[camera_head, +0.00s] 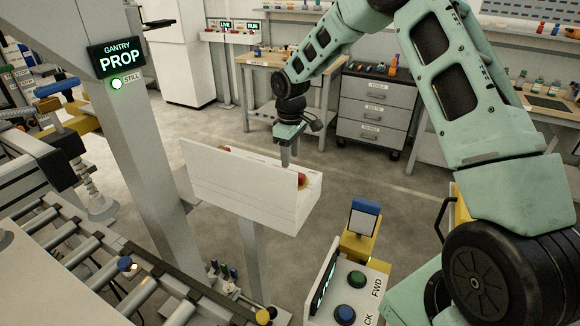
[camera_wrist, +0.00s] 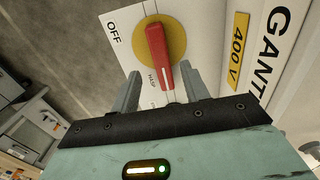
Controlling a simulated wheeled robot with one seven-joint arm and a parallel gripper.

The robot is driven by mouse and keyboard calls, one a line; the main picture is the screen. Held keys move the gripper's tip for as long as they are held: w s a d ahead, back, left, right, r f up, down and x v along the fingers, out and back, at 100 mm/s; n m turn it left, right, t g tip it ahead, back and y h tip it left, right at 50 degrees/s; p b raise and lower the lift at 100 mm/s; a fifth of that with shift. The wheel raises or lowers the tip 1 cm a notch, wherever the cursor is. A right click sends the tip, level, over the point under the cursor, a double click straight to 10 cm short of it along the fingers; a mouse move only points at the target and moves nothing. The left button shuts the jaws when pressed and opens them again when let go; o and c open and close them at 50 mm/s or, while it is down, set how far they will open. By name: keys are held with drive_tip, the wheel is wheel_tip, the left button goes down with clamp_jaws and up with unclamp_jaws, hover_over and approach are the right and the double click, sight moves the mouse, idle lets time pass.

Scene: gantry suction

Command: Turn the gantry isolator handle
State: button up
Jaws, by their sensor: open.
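The isolator handle is a red bar (camera_wrist: 160,55) on a round yellow plate (camera_wrist: 178,42), fixed to a white box face with "OFF" printed beside it. In the head view only a small red part of the handle (camera_head: 302,180) shows past the white box (camera_head: 235,180). My gripper (camera_wrist: 159,72) is open, and its two grey fingers appear on either side of the handle's near end in the wrist view. I cannot tell whether they touch it. In the head view my gripper (camera_head: 288,162) points down behind the box's tall white panel, which hides the fingertips.
A yellow "400 V" label (camera_wrist: 238,48) is on the box face. The box stands on a grey post (camera_head: 255,262). A push-button panel (camera_head: 345,297) is at lower front, a roller conveyor (camera_head: 90,262) at left. A drawer cabinet (camera_head: 375,105) stands behind; open floor lies between.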

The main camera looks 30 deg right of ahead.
wheel_tip(320, 180, down, 6)
drive_tip(key=shift+f+p, duration=0.15)
drive_tip(key=shift+p, duration=0.6)
clamp_jaws()
